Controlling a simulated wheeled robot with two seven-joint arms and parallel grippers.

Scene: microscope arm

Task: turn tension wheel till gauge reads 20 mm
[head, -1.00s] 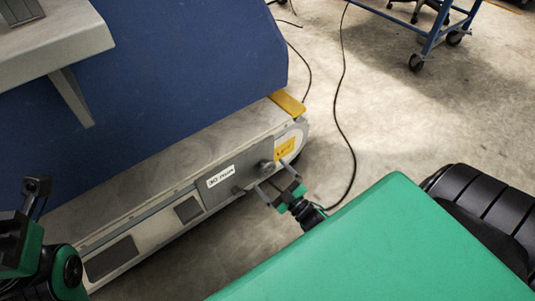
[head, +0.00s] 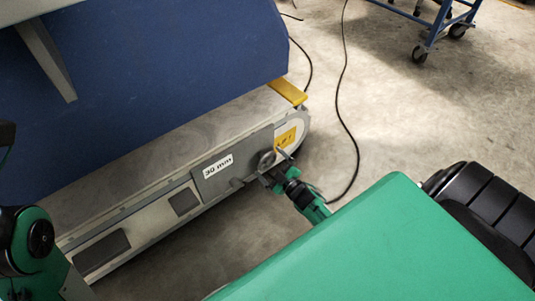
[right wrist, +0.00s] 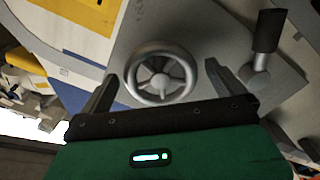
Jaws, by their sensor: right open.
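The tension wheel (head: 267,158), a small grey metal handwheel with spokes, sits on the grey plate at the machine's right end; it shows clearly in the right wrist view (right wrist: 160,76). The gauge label (head: 217,166) on the plate reads 30 mm. My right gripper (head: 271,167) is open at the wheel. In the right wrist view its two fingers stand on either side of the wheel's near part, and contact cannot be made out. At the left edge of the head view only a dark piece of my left gripper (head: 6,134) shows.
A lever with a black handle (right wrist: 268,31) stands right of the wheel in the right wrist view. A yellow LIFT label (head: 286,138) is beside the wheel. A blue panel (head: 150,80) rises behind. A black cable (head: 346,120) lies on the floor; a blue cart (head: 435,25) stands beyond.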

